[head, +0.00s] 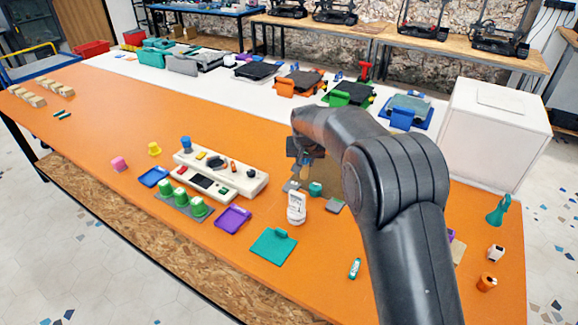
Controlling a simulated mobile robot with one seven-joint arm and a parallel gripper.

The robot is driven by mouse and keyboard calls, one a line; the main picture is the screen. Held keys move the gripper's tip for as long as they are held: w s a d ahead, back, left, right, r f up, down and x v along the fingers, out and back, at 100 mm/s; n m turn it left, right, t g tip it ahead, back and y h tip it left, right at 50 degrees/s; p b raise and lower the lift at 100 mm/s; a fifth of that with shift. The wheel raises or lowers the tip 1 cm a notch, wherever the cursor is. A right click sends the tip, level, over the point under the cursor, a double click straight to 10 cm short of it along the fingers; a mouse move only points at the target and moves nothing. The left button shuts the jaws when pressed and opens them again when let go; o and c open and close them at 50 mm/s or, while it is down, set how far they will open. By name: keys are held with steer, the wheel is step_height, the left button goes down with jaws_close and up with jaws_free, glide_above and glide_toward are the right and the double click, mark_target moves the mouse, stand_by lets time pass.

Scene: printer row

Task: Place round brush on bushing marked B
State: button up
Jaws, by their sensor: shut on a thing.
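My gripper (304,168) is dark and low over the orange table, right of the white control panel. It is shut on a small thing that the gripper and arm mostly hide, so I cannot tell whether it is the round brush. Below it are a tan board (318,196) and a small teal block (316,188); I cannot tell whether they touch the gripper or its load. Green cylinders (181,197) stand in a row on a grey base in front of the panel. They may be bushings, but no letter B is readable anywhere.
The white panel (240,180), a white handheld device (296,208), a purple tray (233,218) and a teal tray (273,248) lie near the gripper. A teal flared item (498,210) and a white box (495,132) are at right.

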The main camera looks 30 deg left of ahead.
steer(key=w+d+r+m+h, duration=0.1)
steer(key=w+d+r+m, duration=0.1)
steer(key=d, duration=1)
steer(key=w+d+r+m+h, duration=0.1)
steer(key=w+d, duration=0.1)
steer(key=d, duration=1)
steer(key=w+d+r+m, duration=0.2)
steer(key=d, duration=1)
steer(key=s+d+m+h, duration=0.1)
steer(key=s+d+m, duration=0.1)
steer(key=s+d, duration=0.65)
steer(key=s+d+m+h, duration=0.1)
steer(key=s+d+m, duration=0.15)
steer(key=d, duration=1.05)
steer(key=s+d+m, duration=0.2)
steer(key=s+d, duration=0.5)
steer(key=d, duration=0.3)
glide_above(491, 278)
step_height(491, 278, down, 6)
steer(key=f, duration=0.1)
steer(key=shift+f, duration=1.75)
